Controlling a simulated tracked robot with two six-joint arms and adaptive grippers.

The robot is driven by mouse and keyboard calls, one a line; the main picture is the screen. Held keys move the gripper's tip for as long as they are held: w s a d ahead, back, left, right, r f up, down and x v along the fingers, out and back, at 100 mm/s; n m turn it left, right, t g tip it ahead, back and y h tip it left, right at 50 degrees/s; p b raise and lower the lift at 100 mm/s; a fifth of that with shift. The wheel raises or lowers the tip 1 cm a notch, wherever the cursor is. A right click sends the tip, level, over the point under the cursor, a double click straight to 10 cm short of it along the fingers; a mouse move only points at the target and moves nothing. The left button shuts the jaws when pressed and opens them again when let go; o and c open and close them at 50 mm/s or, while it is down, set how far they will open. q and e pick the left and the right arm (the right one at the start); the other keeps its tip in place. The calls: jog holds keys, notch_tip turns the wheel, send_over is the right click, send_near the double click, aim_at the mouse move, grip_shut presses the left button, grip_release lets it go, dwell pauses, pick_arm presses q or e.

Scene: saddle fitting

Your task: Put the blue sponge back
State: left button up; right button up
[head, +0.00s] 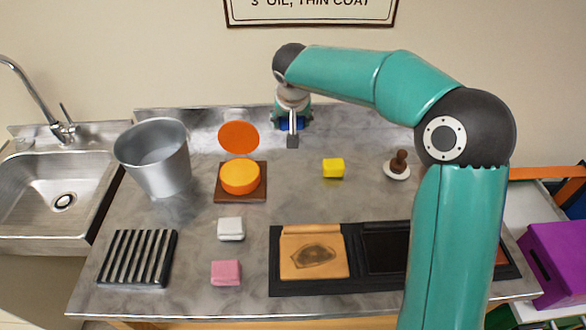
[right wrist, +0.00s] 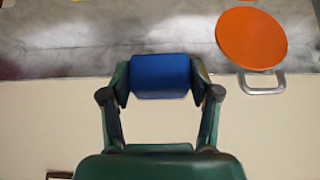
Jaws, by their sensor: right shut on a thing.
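The sponge is mostly hidden behind the gripper in the head view. The gripper is near the back wall, to the right of an upright orange disc (head: 238,136). My left gripper is not in view.
The grey counter (head: 300,200) holds a metal bucket (head: 155,158), a black ribbed rack (head: 138,258), an orange tin (head: 240,176), white (head: 231,229), pink (head: 226,272) and yellow (head: 333,168) blocks, a brown-knobbed piece (head: 398,164) and a black tray (head: 360,286) with tan leather.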

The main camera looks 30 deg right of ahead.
send_over(295, 172)
jog(key=s, duration=0.1)
jog(key=f, duration=0.8)
jog(key=a+f, duration=0.1)
jog(key=f, duration=0.3)
jog(key=shift+s+f, duration=0.2)
jog(key=shift+f, duration=2.15)
jog(key=shift+f, duration=0.1)
jog(key=o, duration=1.2)
jog(key=b+v, duration=0.1)
jog(key=v, duration=1.1)
